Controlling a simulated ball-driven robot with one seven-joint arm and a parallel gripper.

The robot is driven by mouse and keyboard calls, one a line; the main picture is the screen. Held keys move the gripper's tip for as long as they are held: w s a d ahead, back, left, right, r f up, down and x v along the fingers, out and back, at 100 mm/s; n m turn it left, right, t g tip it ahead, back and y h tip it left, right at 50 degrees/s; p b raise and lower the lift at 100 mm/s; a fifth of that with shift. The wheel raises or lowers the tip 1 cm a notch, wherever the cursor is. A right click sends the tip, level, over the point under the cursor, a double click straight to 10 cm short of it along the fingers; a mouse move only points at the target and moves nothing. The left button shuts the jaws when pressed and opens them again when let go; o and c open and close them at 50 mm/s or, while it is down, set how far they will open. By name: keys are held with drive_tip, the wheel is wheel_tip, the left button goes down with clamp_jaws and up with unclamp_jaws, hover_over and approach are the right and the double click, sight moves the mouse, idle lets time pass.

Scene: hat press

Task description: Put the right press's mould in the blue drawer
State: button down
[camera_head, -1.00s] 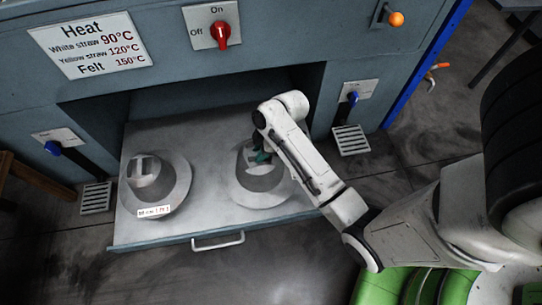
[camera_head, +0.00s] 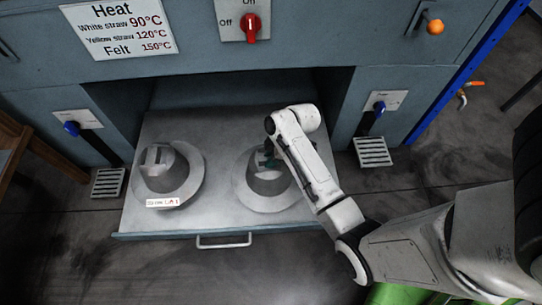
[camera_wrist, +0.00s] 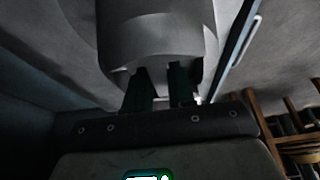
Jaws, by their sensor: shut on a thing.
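The right mould (camera_head: 270,185) is a grey hat-shaped block with a wide round brim, on the right side of the pulled-out press tray (camera_head: 217,215). My gripper (camera_head: 268,158) is at its top, shut on its handle. In the wrist view the mould (camera_wrist: 155,35) fills the top middle, with the green fingers of my gripper (camera_wrist: 162,88) against its near end. I cannot tell whether the mould is lifted off the tray. A second grey mould (camera_head: 165,175), with a white label at its front, sits on the left of the tray. I cannot make out a blue drawer for certain.
The press body (camera_head: 300,40) stands behind and above the tray, with a red knob (camera_head: 250,27) and an orange-tipped lever (camera_head: 435,26). Blue-handled levers (camera_head: 73,128) and floor grates (camera_head: 373,152) flank the tray. Wooden furniture (camera_head: 20,150) stands at the left.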

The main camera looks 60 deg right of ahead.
drive_tip(key=c, duration=1)
unclamp_jaws()
drive_tip(key=shift+f, duration=0.1)
drive_tip(key=shift+o, duration=0.2)
drive_tip(key=p+v, duration=0.5)
drive_tip(key=v, duration=0.7)
drive_tip(key=s+a+r+m+g+h, duration=0.2)
drive_tip(key=s+a+m, duration=0.6)
drive_tip(key=s+a, duration=0.5)
drive_tip(key=shift+r+h, duration=0.5)
drive_tip(key=shift+r, duration=0.4)
drive_tip(key=shift+a, duration=0.15)
